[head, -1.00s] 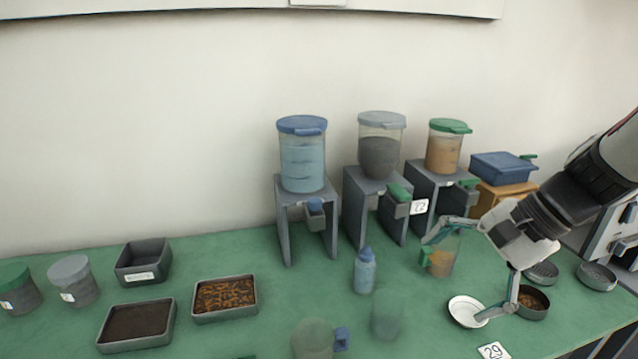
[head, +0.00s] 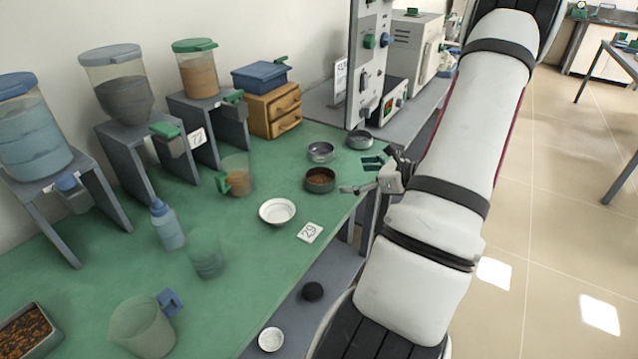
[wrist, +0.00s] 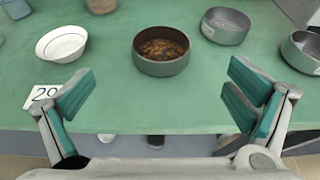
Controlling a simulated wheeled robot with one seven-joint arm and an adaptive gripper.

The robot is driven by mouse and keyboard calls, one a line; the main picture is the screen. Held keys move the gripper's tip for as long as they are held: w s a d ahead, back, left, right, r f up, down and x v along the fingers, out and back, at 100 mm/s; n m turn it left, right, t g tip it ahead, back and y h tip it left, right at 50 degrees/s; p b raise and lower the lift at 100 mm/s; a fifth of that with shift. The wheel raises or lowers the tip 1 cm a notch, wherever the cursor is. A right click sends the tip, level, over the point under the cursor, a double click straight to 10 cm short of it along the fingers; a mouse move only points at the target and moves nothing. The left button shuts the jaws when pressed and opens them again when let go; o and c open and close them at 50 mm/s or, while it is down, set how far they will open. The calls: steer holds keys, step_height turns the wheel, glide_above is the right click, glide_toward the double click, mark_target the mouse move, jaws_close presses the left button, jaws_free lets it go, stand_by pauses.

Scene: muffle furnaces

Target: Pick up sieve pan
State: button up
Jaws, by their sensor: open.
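A round dark grey pan with brown bits in it (head: 320,180) stands upright on the green bench near its front edge. In the wrist view this pan (wrist: 161,50) sits centred beyond my fingers. Two more round grey pans stand near it, one behind (head: 320,152) and one further right (head: 359,140); in the wrist view they show at the right (wrist: 226,25) (wrist: 304,50). I cannot tell for sure which is the sieve pan. My gripper (head: 358,176) is open and empty at the bench edge, its fingers (wrist: 160,95) wide apart and short of the filled pan.
A white dish (head: 277,211) and a "29" card (head: 310,232) lie left of the pan. A jug with orange contents (head: 237,175), dispensers (head: 125,90) and a wooden drawer box (head: 273,110) stand behind. A furnace (head: 375,60) stands beyond. A lower shelf (head: 300,320) holds small items.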

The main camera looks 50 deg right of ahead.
mark_target(308, 176)
steer(key=x, duration=1.2)
steer(key=shift+s+f+b, duration=0.1)
steer(key=shift+b, duration=0.25)
steer(key=c, duration=1.9)
